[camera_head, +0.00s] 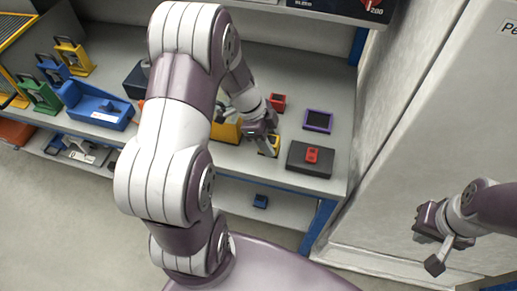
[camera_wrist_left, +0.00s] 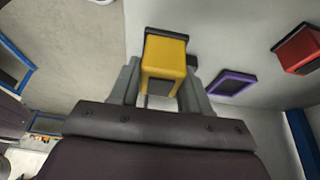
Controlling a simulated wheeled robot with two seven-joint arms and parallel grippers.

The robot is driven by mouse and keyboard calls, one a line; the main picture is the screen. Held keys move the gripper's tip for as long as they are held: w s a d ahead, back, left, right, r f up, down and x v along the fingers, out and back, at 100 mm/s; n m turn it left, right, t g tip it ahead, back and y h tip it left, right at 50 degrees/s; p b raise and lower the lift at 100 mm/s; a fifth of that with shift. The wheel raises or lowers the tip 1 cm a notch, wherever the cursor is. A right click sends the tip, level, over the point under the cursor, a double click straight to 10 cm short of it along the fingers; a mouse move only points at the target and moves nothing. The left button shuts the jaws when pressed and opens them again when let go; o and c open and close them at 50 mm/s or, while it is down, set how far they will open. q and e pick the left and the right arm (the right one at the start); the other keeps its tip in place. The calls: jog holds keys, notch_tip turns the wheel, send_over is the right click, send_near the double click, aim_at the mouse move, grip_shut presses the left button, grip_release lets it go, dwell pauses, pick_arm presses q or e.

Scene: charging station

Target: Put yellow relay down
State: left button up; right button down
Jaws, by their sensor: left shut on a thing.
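My left gripper (camera_head: 267,146) is shut on the yellow relay (camera_wrist_left: 163,57), a yellow block with a dark far edge, seen between the two grey fingers in the left wrist view. In the head view the gripper reaches down over the workbench (camera_head: 345,112), at a yellow patch left of a dark box. The gripper partly covers this spot, so I cannot tell whether the relay touches the bench. My right gripper (camera_head: 431,250) is at the lower right, away from the bench, with its fingers apart and nothing between them.
A purple-framed dark square (camera_head: 318,121), a red block (camera_head: 277,101) and a dark box with a red piece (camera_head: 311,156) lie close to the left gripper. A blue device (camera_head: 95,107) and several coloured padlock-like items stand at left. A wall (camera_head: 430,110) borders the bench at right.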

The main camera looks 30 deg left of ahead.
pick_arm(q)
jog(key=shift+s+a+f, duration=0.3)
jog(key=shift+a+f, duration=0.05)
jog(key=shift+a, duration=0.3)
jog(key=shift+s+a+f, duration=0.25)
jog(key=shift+a+f, duration=0.05)
jog(key=shift+a, duration=0.3)
notch_tip(320, 180, down, 4)
jog(key=shift+w+d+f, duration=0.1)
jog(key=shift+w, duration=0.05)
jog(key=o, duration=1.2)
